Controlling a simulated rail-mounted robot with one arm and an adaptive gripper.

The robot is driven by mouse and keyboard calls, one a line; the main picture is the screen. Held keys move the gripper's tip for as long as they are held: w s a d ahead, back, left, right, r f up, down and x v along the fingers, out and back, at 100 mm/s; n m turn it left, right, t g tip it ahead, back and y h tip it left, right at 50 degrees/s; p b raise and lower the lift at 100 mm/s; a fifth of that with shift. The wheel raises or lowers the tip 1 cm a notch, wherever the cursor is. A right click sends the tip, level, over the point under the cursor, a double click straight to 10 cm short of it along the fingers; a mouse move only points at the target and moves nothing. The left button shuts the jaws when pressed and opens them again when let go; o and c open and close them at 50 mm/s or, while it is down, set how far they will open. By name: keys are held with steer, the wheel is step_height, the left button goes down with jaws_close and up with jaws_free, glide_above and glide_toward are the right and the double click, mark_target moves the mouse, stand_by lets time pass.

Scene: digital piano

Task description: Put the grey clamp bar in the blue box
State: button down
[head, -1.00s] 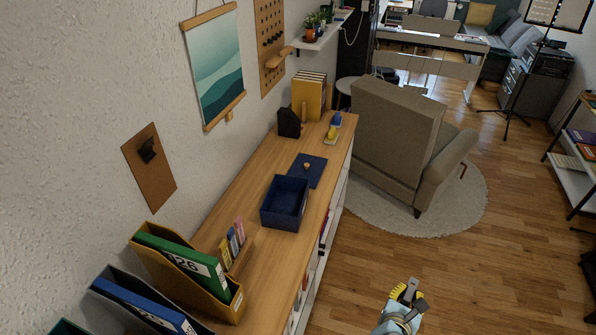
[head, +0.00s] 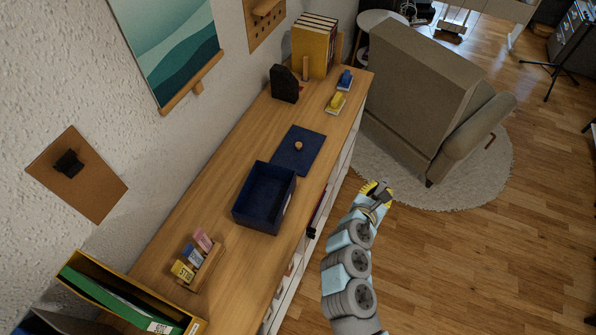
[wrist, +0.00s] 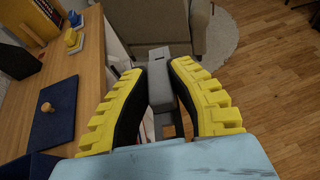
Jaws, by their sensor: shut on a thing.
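My gripper (head: 376,190) is shut on the grey clamp bar (wrist: 161,88), which stands between the yellow-padded fingers in the wrist view. In the head view the grey bar (head: 383,194) shows only small at the fingertips. The gripper is over the floor, to the right of the wooden cabinet top. The blue box (head: 240,213) is open-topped and sits on the cabinet, left of the gripper and apart from it. Its inside looks empty, though its near wall hides part of the floor. Its blue lid (head: 310,152) with a round wooden knob lies flat just behind it.
The cabinet top (head: 222,150) also holds yellow books (head: 312,50), a black holder (head: 284,84), yellow (head: 336,102) and blue (head: 345,79) small items, a small box rack (head: 208,262) and file holders. An armchair (head: 415,90) stands right of the cabinet.

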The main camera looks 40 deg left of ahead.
steer(key=s+a+f+n+y+p, duration=0.1)
steer(key=s+a+p, duration=0.1)
steer(key=s+a, duration=0.5)
steer(key=s+a+f+p, duration=0.1)
steer(key=s+a, duration=0.1)
steer(key=a, duration=0.9)
steer(key=s+a+f+n+y+p, duration=0.1)
steer(key=s+a+p, duration=0.1)
steer(key=s+a, duration=0.5)
steer(key=shift+w+a+f+b, duration=0.25)
steer(key=shift+w+f+b, duration=0.15)
steer(key=shift+f+b, duration=0.4)
steer(key=shift+w+a+f+b, duration=0.3)
steer(key=shift+f+b, duration=0.35)
steer(key=shift+b, duration=0.3)
steer(key=shift+w+a+f+b, duration=0.2)
steer(key=shift+w+f+b, duration=0.25)
steer(key=shift+f+b, duration=0.35)
steer(key=shift+r, duration=0.1)
steer(key=c, duration=1)
jaws_free()
steer(key=shift+r, duration=0.1)
step_height(320, 180, up, 10)
steer(key=p, duration=1)
